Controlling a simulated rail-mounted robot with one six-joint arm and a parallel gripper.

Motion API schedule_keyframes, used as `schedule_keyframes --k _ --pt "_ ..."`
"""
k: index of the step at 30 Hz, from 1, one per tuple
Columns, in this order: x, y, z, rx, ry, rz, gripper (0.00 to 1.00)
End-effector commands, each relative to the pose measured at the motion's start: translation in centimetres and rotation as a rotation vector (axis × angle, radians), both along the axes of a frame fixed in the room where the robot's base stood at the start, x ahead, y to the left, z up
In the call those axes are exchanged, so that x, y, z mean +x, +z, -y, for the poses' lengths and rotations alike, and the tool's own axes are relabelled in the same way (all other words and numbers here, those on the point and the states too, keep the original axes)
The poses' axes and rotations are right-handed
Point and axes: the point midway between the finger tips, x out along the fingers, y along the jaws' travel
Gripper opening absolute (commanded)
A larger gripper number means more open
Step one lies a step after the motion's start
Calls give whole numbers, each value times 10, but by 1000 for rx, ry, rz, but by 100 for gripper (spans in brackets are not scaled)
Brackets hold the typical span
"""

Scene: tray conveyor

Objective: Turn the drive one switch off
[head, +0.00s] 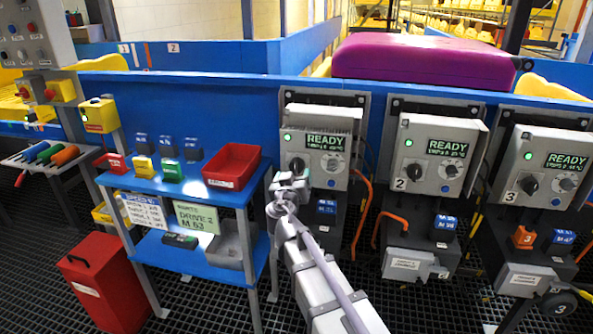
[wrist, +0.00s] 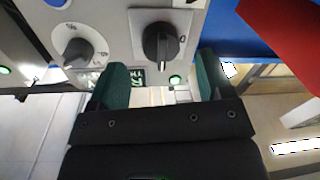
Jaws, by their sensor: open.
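The drive one box (head: 342,178) is the leftmost of three grey drive boxes, and its lit screen reads READY. Its black rotary switch (head: 297,165) is at the box's left, partly hidden by my gripper (head: 288,183). In the wrist view, turned upside down, the switch (wrist: 161,44) is a black knob with its grip bar roughly vertical. A white-scaled dial (wrist: 77,52) is left of it. My gripper (wrist: 161,80) is open, its two green-padded fingers apart, with the knob in line with the gap and nothing held.
Drive boxes two (head: 430,160) and three (head: 545,170) stand to the right, also reading READY. A blue table (head: 190,185) with small coloured blocks and a red bin (head: 232,166) is close on the left. An orange cable (head: 362,215) hangs right of drive one.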

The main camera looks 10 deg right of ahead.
Motion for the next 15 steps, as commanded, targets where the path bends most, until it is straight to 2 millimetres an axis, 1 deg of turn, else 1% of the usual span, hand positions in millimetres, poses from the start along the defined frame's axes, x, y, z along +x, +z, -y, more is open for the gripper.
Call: schedule_keyframes --k 1,3,6,9,15 --pt "15 0 3 0 -2 -1 73" --pt "28 0 8 0 -2 -1 73" --pt "40 0 12 0 -1 -1 73" --pt "45 0 14 0 -1 -1 73" --pt "44 0 15 0 -1 -1 73"
